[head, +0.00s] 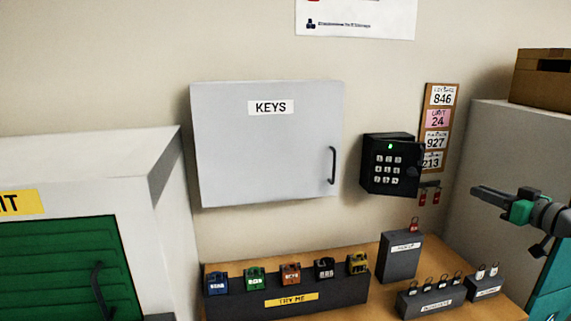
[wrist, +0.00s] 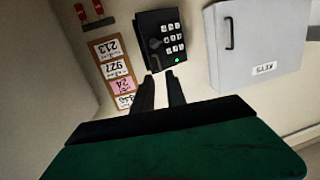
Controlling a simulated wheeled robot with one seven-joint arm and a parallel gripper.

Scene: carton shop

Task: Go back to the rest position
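My gripper (head: 478,191) is at the right side of the head view, raised in the air above the right part of the table, pointing left. In the wrist view, which is upside down, its two dark fingers (wrist: 161,88) stand apart with bare wall showing between them. It is open and holds nothing. It touches nothing that I can see.
A black keypad box (head: 390,165) with a green light is on the wall beside a shut grey KEYS cabinet (head: 265,150). Labelled padlock stands (head: 285,299) and grey blocks (head: 400,258) occupy the wooden table (head: 380,296). A grey cabinet (head: 500,150) stands behind my arm.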

